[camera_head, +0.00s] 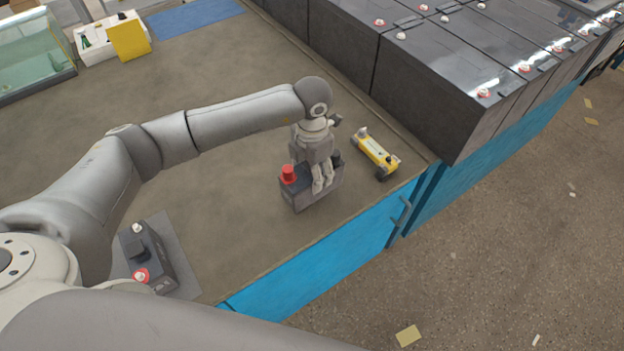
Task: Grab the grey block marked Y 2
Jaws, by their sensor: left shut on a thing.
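A dark grey block (297,198) with a red cap on top is near the front edge of the brown worktop. My left gripper (323,187) comes down over it from above and is shut on it. The fingers cover part of its top and side, and I cannot read any marking on it. Whether it touches the worktop is hard to tell. A second dark grey block (150,252), with one white and one red terminal, sits at lower left, partly behind my arm. My right gripper is not in view.
A row of large black batteries (440,85) stands at upper right. A grey mat (172,235) lies under the second block. The worktop's middle (220,175) is clear.

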